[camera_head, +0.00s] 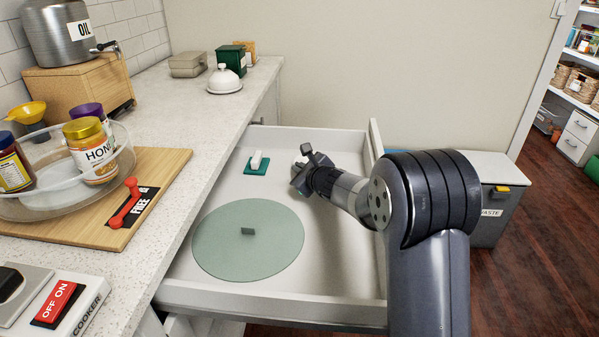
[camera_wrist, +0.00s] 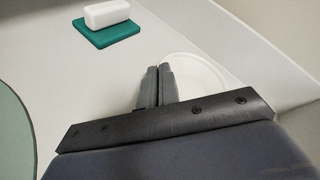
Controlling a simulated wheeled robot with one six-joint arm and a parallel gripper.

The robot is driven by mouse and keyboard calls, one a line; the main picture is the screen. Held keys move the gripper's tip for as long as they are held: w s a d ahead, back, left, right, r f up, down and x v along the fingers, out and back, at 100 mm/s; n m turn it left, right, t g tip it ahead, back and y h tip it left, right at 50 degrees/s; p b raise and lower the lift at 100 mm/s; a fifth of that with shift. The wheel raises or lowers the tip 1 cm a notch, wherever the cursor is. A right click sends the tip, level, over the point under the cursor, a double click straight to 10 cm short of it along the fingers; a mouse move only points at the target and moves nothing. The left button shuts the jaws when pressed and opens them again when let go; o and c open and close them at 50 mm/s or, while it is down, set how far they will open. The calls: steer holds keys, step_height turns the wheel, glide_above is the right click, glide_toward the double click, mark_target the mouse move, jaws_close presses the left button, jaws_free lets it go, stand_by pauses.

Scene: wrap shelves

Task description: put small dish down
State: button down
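The small dish (camera_wrist: 203,76) is white, round and shallow. In the wrist view it lies just right of the fingertips, its left rim at the narrow gap between them. My gripper (camera_wrist: 158,72) is shut on that rim, with the fingers almost together. In the head view my gripper (camera_head: 303,165) reaches down into the open white drawer (camera_head: 335,230) near its back right. It hides most of the dish there. The dish is low over the drawer floor; I cannot tell whether it touches the floor.
In the drawer, a white block (camera_head: 256,160) sits on a teal pad (camera_head: 261,168), left of my gripper. The drawer's right wall (camera_head: 376,140) is close. The counter (camera_head: 180,105) is at left.

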steer(key=c, duration=1.7)
jaws_free()
steer(key=shift+r, duration=0.15)
steer(key=v, duration=1.2)
steer(key=shift+d, duration=0.1)
